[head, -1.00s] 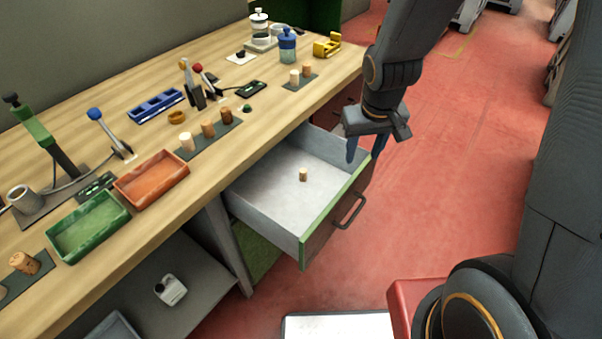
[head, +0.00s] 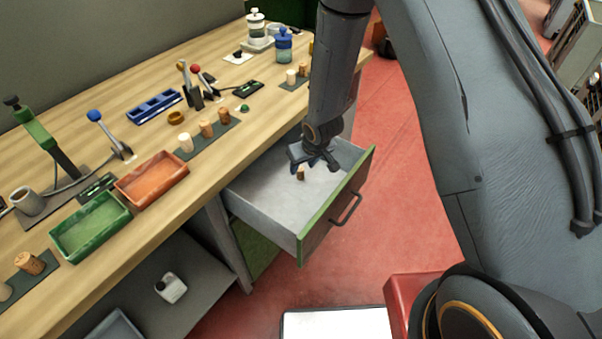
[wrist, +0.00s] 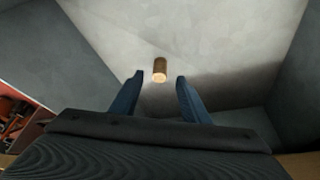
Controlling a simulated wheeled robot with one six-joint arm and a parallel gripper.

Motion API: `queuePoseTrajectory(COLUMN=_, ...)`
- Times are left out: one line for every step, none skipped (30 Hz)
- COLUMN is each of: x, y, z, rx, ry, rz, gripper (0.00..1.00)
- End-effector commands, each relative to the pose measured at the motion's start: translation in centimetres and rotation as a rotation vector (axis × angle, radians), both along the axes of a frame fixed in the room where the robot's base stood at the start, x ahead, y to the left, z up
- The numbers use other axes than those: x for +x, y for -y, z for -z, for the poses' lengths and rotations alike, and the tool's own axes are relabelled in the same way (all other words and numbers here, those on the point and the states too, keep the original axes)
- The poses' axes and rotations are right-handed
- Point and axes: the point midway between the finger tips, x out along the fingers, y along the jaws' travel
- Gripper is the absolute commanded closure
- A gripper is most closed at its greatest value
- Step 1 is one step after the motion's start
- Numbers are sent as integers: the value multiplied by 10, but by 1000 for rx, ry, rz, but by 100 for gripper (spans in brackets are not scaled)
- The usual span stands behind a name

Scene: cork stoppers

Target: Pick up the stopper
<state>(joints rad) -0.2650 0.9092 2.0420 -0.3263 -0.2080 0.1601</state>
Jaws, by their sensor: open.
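The cork stopper (head: 301,174) stands in the open drawer (head: 262,205), on its pale floor. In the wrist view the stopper (wrist: 160,70) is a small brown cylinder with a lighter end, just beyond the gap between the fingertips. My gripper (head: 311,163) is over the drawer, close above the stopper in the head view. Its two blue fingers (wrist: 158,80) are apart with nothing between them. The stopper's upper part is near the fingers in the head view, and I cannot tell the exact height between them.
The drawer's walls and green-edged front (head: 338,205) with its handle surround the gripper. The wooden bench (head: 150,150) beside it holds an orange tray (head: 152,178), a green tray (head: 90,227) and several other corks on dark mats. The rest of the drawer floor is clear.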

Motion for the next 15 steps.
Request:
queuePoseTrajectory(x=0, y=0, z=2, rx=0, ry=-1, rz=0, gripper=58)
queuePoseTrajectory(x=1, y=-1, z=4, rx=-1, ry=-1, rz=-1, gripper=58)
queuePoseTrajectory(x=2, y=-1, z=6, rx=-1, ry=-1, rz=-1, gripper=58)
queuePoseTrajectory(x=3, y=-2, z=8, rx=-1, ry=-2, rz=-1, gripper=58)
queuePoseTrajectory(x=4, y=-2, z=11, rx=-1, ry=-2, rz=-1, gripper=58)
queuePoseTrajectory(x=5, y=-3, z=15, rx=-1, ry=-2, rz=-1, gripper=58)
queuePoseTrajectory(x=6, y=-3, z=19, rx=-1, ry=-2, rz=-1, gripper=58)
queuePoseTrajectory(x=8, y=-4, z=21, rx=0, ry=-1, rz=0, gripper=58)
queuePoseTrajectory(x=9, y=-4, z=26, rx=-1, ry=-2, rz=0, gripper=58)
queuePoseTrajectory(x=11, y=-5, z=28, rx=0, ry=-1, rz=1, gripper=58)
queuePoseTrajectory(x=12, y=-6, z=32, rx=0, ry=-1, rz=1, gripper=58)
queuePoseTrajectory(x=14, y=-6, z=36, rx=0, ry=-1, rz=1, gripper=58)
queuePoseTrajectory(x=15, y=-7, z=38, rx=0, ry=-1, rz=0, gripper=58)
queuePoseTrajectory(x=16, y=-7, z=41, rx=0, ry=-1, rz=0, gripper=58)
queuePoseTrajectory(x=16, y=-8, z=43, rx=0, ry=-1, rz=0, gripper=58)
